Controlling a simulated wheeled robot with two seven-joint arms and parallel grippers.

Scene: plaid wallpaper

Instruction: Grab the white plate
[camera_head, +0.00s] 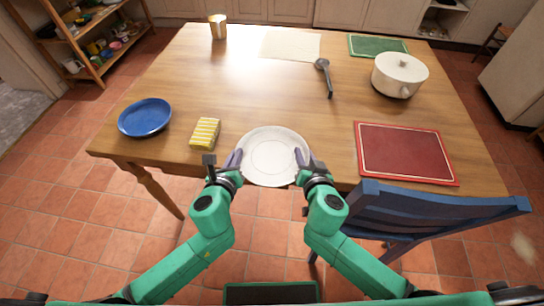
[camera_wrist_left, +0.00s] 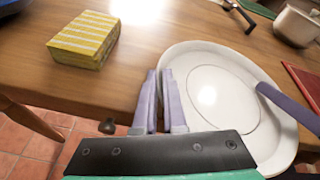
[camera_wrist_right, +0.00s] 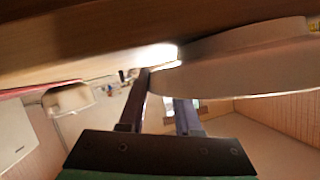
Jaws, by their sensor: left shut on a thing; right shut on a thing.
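The white plate (camera_head: 273,156) is at the table's near edge, its near part extending past the edge. My left gripper (camera_head: 234,159) is shut on its left rim. In the left wrist view the fingers (camera_wrist_left: 160,95) are close together at the rim of the plate (camera_wrist_left: 215,95). My right gripper (camera_head: 303,157) is shut on the right rim. In the right wrist view the plate (camera_wrist_right: 235,62) is seen nearly edge-on, its rim reaching the fingers (camera_wrist_right: 165,95). Whether the plate touches the table is unclear.
A yellow striped sponge (camera_head: 205,133) and a blue plate (camera_head: 145,117) lie left. A red mat (camera_head: 405,152) lies right, with a blue chair (camera_head: 440,208) in front. A white pot (camera_head: 399,77) and a dark ladle (camera_head: 326,78) are farther back. The table's middle is clear.

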